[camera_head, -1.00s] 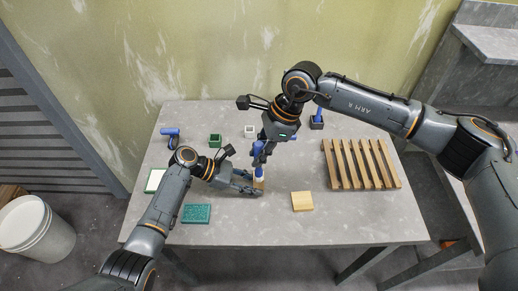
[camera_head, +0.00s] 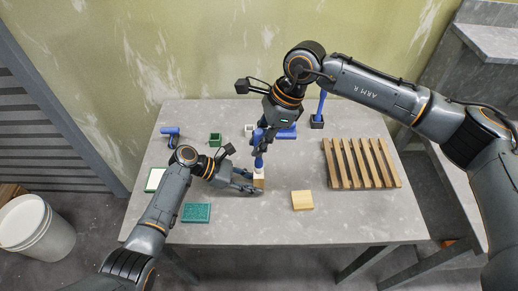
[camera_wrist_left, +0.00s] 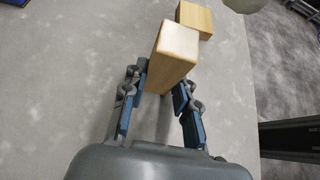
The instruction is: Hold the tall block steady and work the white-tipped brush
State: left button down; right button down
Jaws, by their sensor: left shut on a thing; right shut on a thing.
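The tall block (camera_head: 259,184) is pale wood and stands on the table. My left gripper (camera_head: 252,184) is shut on it from the left side. In the left wrist view the block (camera_wrist_left: 172,57) is between the two fingers (camera_wrist_left: 158,105), its pale end face bare. My right gripper (camera_head: 263,134) is above and behind, shut on the blue brush (camera_head: 259,160), which points down. Its white tip (camera_head: 258,169) is at the upper end of the block in the head view; I cannot tell whether they touch. The brush does not show in the left wrist view.
A flat wooden square (camera_head: 302,200) lies to the right, before a slatted wooden rack (camera_head: 361,164). A green pad (camera_head: 196,213) lies at front left. A green box (camera_head: 215,140), a blue flat item (camera_head: 287,132) and a dark holder (camera_head: 317,123) stand behind. The front middle is clear.

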pick_arm(q)
jog(key=c, duration=1)
grip_release()
jog(key=shift+o, duration=0.2)
jog(key=v, duration=1.2)
